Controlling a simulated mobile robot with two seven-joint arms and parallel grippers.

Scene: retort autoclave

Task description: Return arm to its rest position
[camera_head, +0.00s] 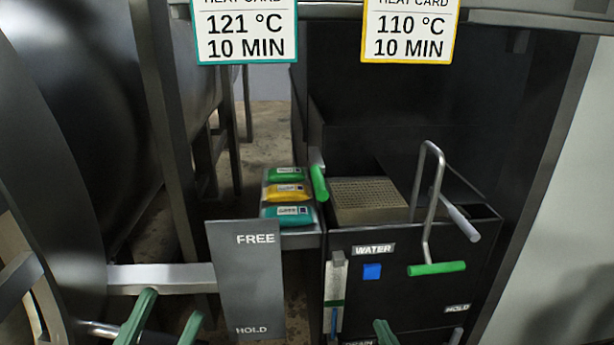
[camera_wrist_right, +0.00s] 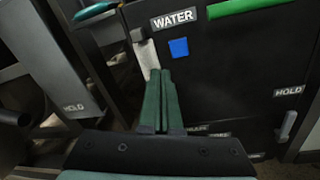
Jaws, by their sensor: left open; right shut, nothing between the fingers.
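My left gripper (camera_head: 164,318) shows at the bottom left of the head view, its two green fingers apart with nothing between them. It is just below the pale horizontal bar beside the grey FREE/HOLD plate (camera_head: 250,295). My right gripper (camera_head: 385,333) shows only as a green fingertip at the bottom edge of the head view, in front of the black WATER cabinet (camera_head: 410,300). In the right wrist view the right gripper (camera_wrist_right: 160,102) has its green fingers together and empty, below the blue square (camera_wrist_right: 179,48). The rest of both arms is out of view.
A pale vertical gauge strip (camera_head: 335,290) is on the cabinet front. A bent metal lever with a green grip (camera_head: 437,268) sticks out at the right. Two heat cards (camera_head: 246,30) hang above.

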